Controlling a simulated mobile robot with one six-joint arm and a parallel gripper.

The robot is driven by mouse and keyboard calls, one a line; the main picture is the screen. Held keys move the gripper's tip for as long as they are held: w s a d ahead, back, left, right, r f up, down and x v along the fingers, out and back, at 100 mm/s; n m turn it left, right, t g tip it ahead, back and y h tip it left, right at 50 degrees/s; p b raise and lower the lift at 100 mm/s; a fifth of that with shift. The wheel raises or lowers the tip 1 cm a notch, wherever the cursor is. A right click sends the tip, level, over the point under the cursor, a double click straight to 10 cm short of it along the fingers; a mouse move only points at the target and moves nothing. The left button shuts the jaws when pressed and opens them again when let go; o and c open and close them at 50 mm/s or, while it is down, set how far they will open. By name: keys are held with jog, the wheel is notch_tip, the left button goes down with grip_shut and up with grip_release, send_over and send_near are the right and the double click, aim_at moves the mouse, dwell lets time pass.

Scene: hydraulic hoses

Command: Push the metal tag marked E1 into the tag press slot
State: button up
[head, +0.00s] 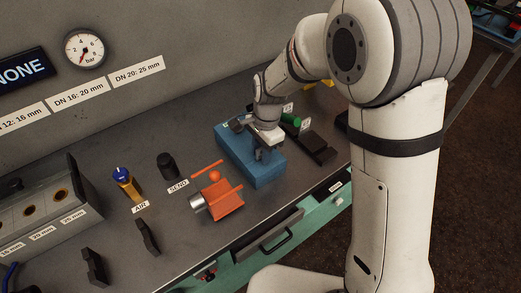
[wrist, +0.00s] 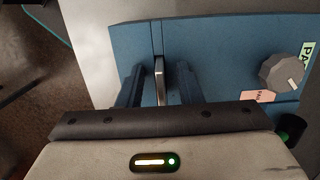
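The tag press is a blue block, seen in the head view (head: 262,174) and in the wrist view (wrist: 230,40), with a narrow dark slot line across its top. A thin metal tag (wrist: 159,78) stands edge-on in line with that slot. Its marking cannot be read, and its lower end is hidden. My gripper (wrist: 158,86) is over the block with one dark finger on each side of the tag. Gaps show between fingers and tag, so it looks open. In the head view, my gripper (head: 261,154) is low over the block's top.
A grey knob (wrist: 286,72) and a pinkish label (wrist: 258,96) are on the press, right of the slot. In the head view, an orange device (head: 222,199) lies in front left of the press. A black cylinder (head: 168,165) stands further left.

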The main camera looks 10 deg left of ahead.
jog(key=r, duration=0.7)
jog(key=shift+w+d+r+b, duration=0.3)
jog(key=shift+w+d+r, duration=0.05)
jog(key=shift+d+r, duration=0.1)
jog(key=shift+d, duration=0.05)
jog(key=s+d+r+n+t, duration=0.1)
jog(key=s+d+r+n, duration=0.15)
jog(key=d, duration=0.55)
jog(key=s+d+r+n+t, duration=0.1)
jog(key=s+d+r+n, duration=0.1)
jog(key=d+r, duration=0.35)
jog(key=s+d+f+n+t+h, duration=0.1)
jog(key=s+d+n, duration=0.3)
jog(key=s+d, duration=0.6)
jog(key=shift+d+t, duration=0.5)
jog(key=shift+d, duration=0.6)
